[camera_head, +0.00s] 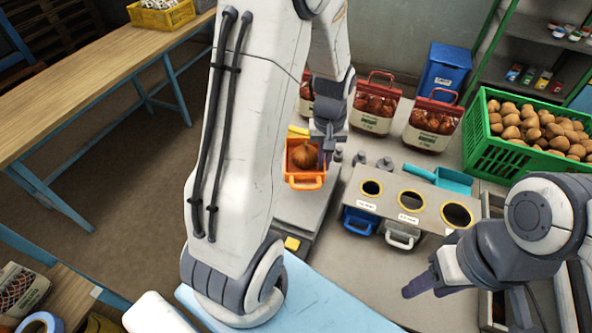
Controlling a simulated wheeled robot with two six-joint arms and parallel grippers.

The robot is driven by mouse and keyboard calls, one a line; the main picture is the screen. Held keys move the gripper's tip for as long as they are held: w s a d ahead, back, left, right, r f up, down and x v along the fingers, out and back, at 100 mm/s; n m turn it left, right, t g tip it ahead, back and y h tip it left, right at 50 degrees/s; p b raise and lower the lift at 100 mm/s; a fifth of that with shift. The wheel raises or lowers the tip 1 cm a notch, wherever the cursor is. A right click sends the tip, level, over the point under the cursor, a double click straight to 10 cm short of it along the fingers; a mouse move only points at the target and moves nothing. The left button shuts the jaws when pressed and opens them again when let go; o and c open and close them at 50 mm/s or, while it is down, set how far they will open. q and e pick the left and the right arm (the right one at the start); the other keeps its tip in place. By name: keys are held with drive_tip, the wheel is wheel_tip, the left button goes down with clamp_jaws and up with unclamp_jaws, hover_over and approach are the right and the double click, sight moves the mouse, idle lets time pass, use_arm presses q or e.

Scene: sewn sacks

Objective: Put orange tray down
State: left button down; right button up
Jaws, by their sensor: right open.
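The orange tray (305,180) is in the middle of the head view, upright, with a brown onion (304,155) in it and its handle facing me. My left gripper (325,158) points down at the tray's right side and is shut on its rim; the fingertips are partly hidden. The tray is over a grey scale-like platform (300,208); I cannot tell whether it touches it. My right gripper (420,283) is open and empty at the lower right, apart from the tray.
A grey stand (385,205) with several yellow-ringed holes stands right of the tray, blue and grey scoops (400,236) before it. Red onion sacks (374,105) stand behind. A green crate (500,155) of potatoes and a teal scoop (453,180) are at right.

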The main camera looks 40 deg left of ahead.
sight(297, 165)
use_arm(q)
drive_tip(key=a+f, duration=0.1)
drive_tip(key=a, duration=0.1)
drive_tip(key=s+a+f+p, duration=0.1)
drive_tip(key=a, duration=0.1)
drive_tip(key=s+a+f, duration=0.1)
drive_tip(key=a+f, duration=0.1)
drive_tip(key=shift+s+a+p, duration=0.15)
drive_tip(key=shift+a+p, duration=0.15)
drive_tip(key=shift+p, duration=0.1)
wheel_tip(297, 165, down, 4)
drive_tip(key=shift+r+p, duration=0.2)
drive_tip(key=shift+p, duration=0.55)
drive_tip(key=shift+f, duration=0.25)
drive_tip(key=shift+f, duration=0.2)
drive_tip(key=c, duration=1.1)
unclamp_jaws()
drive_tip(key=shift+o, duration=0.2)
